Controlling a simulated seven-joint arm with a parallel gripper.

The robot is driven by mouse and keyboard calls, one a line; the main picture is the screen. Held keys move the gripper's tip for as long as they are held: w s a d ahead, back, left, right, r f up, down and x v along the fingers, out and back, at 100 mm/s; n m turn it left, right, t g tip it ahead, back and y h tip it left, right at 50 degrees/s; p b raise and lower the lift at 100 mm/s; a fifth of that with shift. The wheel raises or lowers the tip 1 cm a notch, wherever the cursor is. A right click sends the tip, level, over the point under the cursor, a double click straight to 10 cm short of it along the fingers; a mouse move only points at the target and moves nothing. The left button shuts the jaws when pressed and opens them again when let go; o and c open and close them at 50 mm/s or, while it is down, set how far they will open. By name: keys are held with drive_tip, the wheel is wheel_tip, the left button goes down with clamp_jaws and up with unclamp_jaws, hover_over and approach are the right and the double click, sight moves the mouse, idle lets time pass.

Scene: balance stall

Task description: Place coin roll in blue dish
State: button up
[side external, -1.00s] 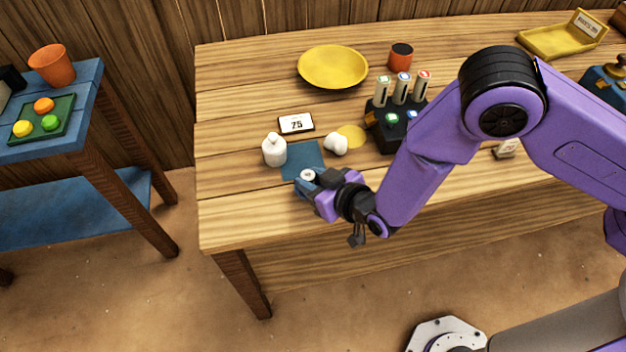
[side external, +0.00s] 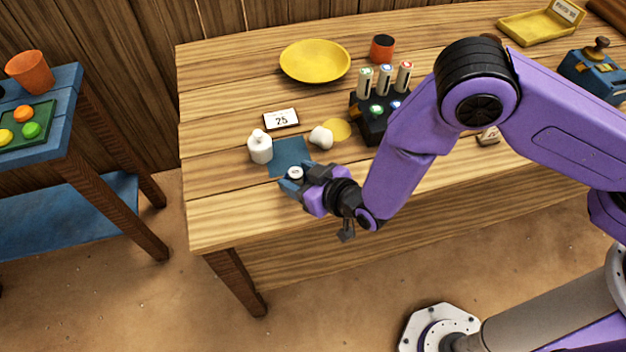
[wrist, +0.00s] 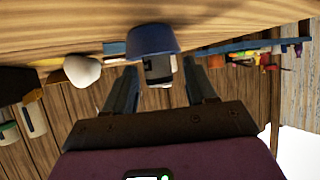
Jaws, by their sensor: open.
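The coin roll (side external: 296,172) shows as a small pale round top between my gripper's fingers in the side view. In the wrist view the coin roll (wrist: 160,72) is a grey and white piece projecting from the blue dish (wrist: 151,39), and it appears to stand in it. The wrist picture is upside down, with the table along its top. My gripper (wrist: 160,85) is open, one finger on each side of the coin roll, with gaps visible. My gripper (side external: 294,176) is low at the table's front left. The dish's inside is hidden.
A blue mat (side external: 290,152) lies just behind my gripper. Near it stand a white bottle (side external: 260,149), a white rounded piece (side external: 321,137) and a number card (side external: 281,119). A dark block with several tubes (side external: 370,120) and a yellow bowl (side external: 315,62) are farther back.

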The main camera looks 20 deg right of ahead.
drive_tip(key=v, duration=1.2)
drive_tip(key=s+d+r+n+g+h, duration=0.2)
drive_tip(key=s+d+r, duration=0.3)
drive_tip(key=d, duration=0.6)
drive_tip(key=s+d+r+n+g+h, duration=0.1)
drive_tip(key=s+d+r+g, duration=0.3)
drive_tip(key=d, duration=0.8)
drive_tip(key=s+d+r+n+g+h, duration=0.2)
drive_tip(key=d+r, duration=0.5)
drive_tip(key=d, duration=0.4)
drive_tip(key=s+n+g, duration=0.1)
drive_tip(key=s+g, duration=0.1)
drive_tip(key=s, duration=0.1)
drive_tip(key=shift+s+d+n+h, duration=0.2)
drive_tip(key=shift+s+n+h, duration=0.1)
drive_tip(key=shift+s+n, duration=0.1)
